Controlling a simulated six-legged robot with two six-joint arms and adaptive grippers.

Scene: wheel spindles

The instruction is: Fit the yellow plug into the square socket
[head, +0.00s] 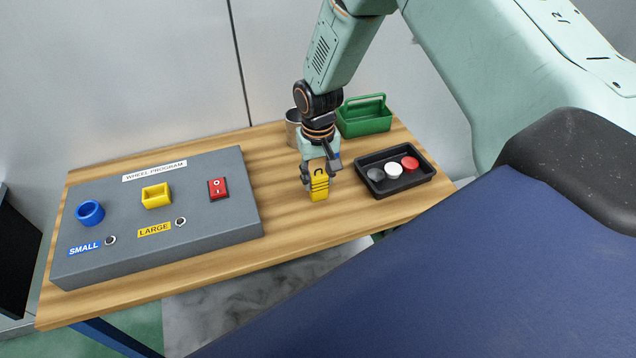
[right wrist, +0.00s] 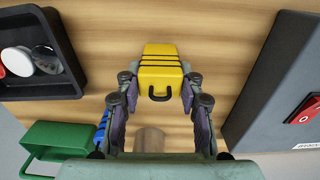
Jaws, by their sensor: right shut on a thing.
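The yellow plug (head: 319,186) has black bands and a small black loop on top. My right gripper (head: 318,174) is shut on it, over the wooden table, right of the grey panel. In the right wrist view the plug (right wrist: 160,75) sits between the two fingers (right wrist: 158,97). I cannot tell whether it touches the table. The square socket (head: 156,196) is a yellow square frame on the grey panel (head: 215,235), above the LARGE label. It is to the left of the plug. My left gripper is not in view.
A round blue socket (head: 90,213) and a red switch (head: 218,189) flank the square socket. A black tray (head: 425,180) with several round pieces lies right of the plug. A green carrier (head: 364,120) and a metal can (head: 292,128) stand behind.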

